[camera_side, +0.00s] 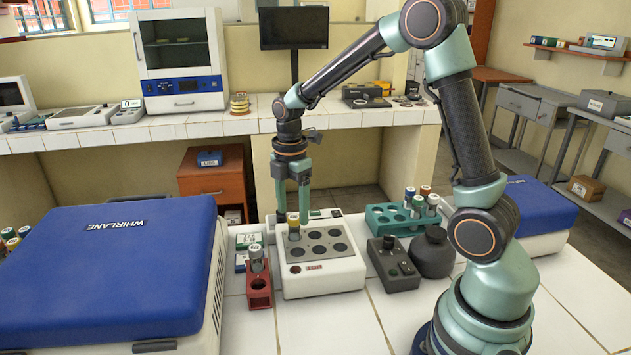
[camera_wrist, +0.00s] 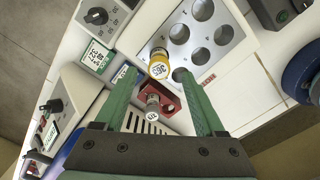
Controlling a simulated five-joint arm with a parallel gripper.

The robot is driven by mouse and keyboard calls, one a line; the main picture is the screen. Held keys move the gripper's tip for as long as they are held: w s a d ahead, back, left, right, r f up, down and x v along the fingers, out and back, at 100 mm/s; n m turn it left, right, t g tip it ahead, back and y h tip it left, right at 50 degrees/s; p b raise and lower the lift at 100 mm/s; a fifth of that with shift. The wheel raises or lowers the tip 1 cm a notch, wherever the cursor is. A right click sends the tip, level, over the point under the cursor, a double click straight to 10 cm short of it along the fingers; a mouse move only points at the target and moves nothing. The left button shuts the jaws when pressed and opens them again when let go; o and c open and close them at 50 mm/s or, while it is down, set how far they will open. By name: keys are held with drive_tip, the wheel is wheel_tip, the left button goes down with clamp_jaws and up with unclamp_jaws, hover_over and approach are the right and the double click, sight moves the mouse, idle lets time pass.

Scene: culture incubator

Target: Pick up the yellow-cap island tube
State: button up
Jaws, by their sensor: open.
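The yellow-cap tube (camera_side: 293,221) stands upright in a back-left well of the white block with round wells (camera_side: 320,283). In the wrist view the yellow-cap tube (camera_wrist: 159,62) shows just past the fingertips, between their lines, and the white block (camera_wrist: 238,48) lies to its right. My gripper (camera_side: 293,212) points down over the tube in the side view, with its fingers around the height of the cap. In the wrist view my gripper (camera_wrist: 155,74) is open, its two green fingers wide apart and holding nothing. Whether a finger touches the tube cannot be told.
A red holder (camera_side: 259,294) with a grey-capped tube (camera_side: 257,262) stands left of the block. A teal rack (camera_side: 385,222) with several tubes, a black control box (camera_side: 393,266) and a dark bottle (camera_side: 432,256) are to the right. A large blue-lidded machine (camera_side: 105,265) fills the left.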

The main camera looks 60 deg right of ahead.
sight(293, 217)
wheel_tip(293, 217, down, 5)
drive_tip(key=shift+d+r, duration=0.15)
drive_tip(key=shift+r, duration=0.05)
clamp_jaws()
drive_tip(key=shift+w+r, duration=0.1)
drive_tip(key=shift+r, duration=0.05)
